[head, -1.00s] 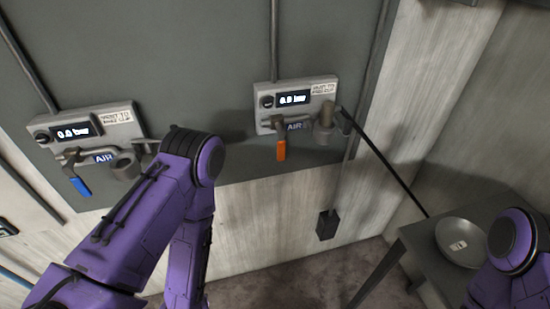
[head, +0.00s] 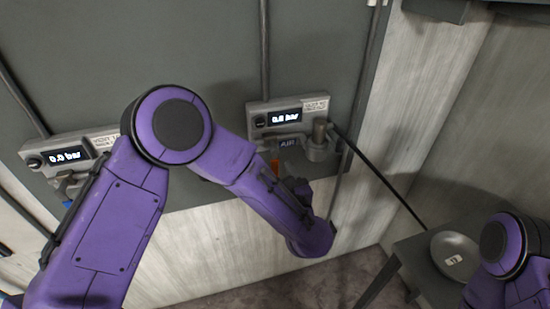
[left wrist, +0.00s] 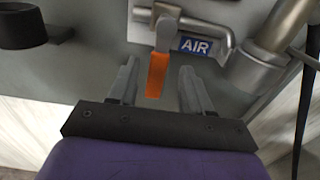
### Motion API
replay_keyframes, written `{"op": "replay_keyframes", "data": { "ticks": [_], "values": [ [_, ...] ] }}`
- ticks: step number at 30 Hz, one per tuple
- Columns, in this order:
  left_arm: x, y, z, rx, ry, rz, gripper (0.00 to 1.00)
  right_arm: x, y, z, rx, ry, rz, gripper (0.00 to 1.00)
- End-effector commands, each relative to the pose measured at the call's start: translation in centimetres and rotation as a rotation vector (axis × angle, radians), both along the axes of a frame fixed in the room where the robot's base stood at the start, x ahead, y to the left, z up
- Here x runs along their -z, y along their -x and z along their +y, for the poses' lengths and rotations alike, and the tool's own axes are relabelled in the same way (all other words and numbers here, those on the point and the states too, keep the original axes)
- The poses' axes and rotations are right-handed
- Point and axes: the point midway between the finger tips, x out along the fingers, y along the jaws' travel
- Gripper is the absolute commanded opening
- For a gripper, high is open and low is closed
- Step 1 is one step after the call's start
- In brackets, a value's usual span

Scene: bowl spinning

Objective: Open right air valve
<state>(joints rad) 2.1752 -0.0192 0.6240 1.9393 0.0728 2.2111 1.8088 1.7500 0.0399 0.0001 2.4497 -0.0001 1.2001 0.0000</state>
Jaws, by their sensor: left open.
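The right air valve panel (head: 292,117) is on the grey wall, with a lit display. Its orange lever (head: 275,167) hangs below the panel beside the AIR label, partly covered by my left arm. In the left wrist view the orange lever (left wrist: 157,75) points down from its metal pivot. My left gripper (left wrist: 158,80) is open. Its fingers stand on either side of the lever's lower end in that view, with gaps on both sides; I cannot tell the depth. In the head view my left forearm hides the gripper. My right gripper is out of view.
The left valve panel (head: 72,157) shows 0.0 bar and is partly behind my left arm. A pipe fitting (left wrist: 262,62) is right of the lever. A black hose (head: 380,175) runs down toward a table with a metal bowl (head: 455,257).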

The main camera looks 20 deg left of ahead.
Motion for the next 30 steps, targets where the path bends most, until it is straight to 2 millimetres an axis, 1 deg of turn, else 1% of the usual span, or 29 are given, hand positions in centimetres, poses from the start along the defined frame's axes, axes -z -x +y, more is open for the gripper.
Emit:
{"op": "replay_keyframes", "data": {
  "ticks": [1,3,6,9,15,16,17,18,20,26,30],
  "values": [
    [-0.4,-0.8,0.7,-0.003,-0.001,0.002,0.49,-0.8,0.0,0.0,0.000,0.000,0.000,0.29],
    [-0.3,-1.7,1.3,-0.003,0.000,0.001,0.49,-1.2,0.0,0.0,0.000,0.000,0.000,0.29],
    [-0.1,-2.6,1.9,-0.001,-0.002,0.004,0.49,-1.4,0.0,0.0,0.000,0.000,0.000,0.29],
    [0.0,-3.0,2.1,-0.001,-0.003,0.002,0.49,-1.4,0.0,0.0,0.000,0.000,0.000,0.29],
    [0.1,-3.0,2.1,0.000,-0.004,0.004,0.49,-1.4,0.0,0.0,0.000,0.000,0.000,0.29],
    [0.1,-3.0,2.1,0.001,-0.004,0.003,0.42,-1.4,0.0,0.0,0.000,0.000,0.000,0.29],
    [0.1,-3.0,2.1,0.000,-0.004,0.004,0.33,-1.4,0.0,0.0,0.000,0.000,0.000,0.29],
    [0.1,-3.0,2.1,0.000,-0.004,0.004,0.20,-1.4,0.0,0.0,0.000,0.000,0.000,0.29],
    [0.1,-3.0,2.1,0.001,-0.004,0.004,0.00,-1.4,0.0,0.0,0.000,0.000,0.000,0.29],
    [0.1,-3.0,2.2,-0.001,-0.005,0.005,0.00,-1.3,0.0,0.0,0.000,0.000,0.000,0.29],
    [0.2,-3.3,2.8,-0.010,-0.023,0.017,0.00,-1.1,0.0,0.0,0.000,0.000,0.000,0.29]
  ]
}}
